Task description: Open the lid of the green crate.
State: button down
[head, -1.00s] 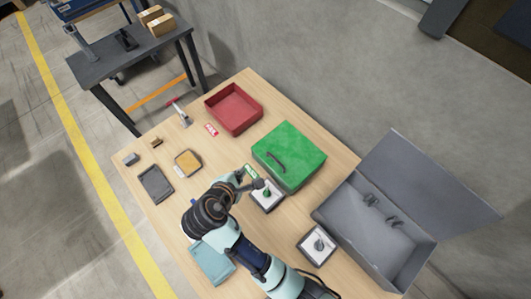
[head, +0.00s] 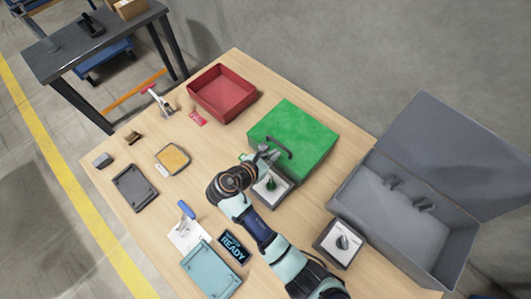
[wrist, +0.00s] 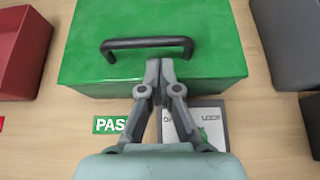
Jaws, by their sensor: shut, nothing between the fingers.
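The green crate (head: 312,150) stands on the wooden table with its lid down. A dark handle (head: 277,147) lies on the lid, close to its near edge. In the wrist view the green crate (wrist: 215,58) fills the upper middle, and the handle (wrist: 150,43) runs across it. My gripper (head: 270,153) is at the crate's near side, by the handle. In the wrist view my gripper (wrist: 160,66) has its fingertips together, just below the handle's right part. Nothing is between the fingers. Whether the tips touch the crate cannot be told.
A white switch panel (head: 268,188) sits right below my gripper. A red tray (head: 222,92) stands left of the crate, a grey box with a raised lid (head: 400,215) to the right. Another switch panel (head: 340,243) is in front of the grey box.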

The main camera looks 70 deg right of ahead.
jog(key=shift+b+x, duration=0.45)
jog(key=shift+x, duration=1.05)
jog(key=shift+r, duration=0.1)
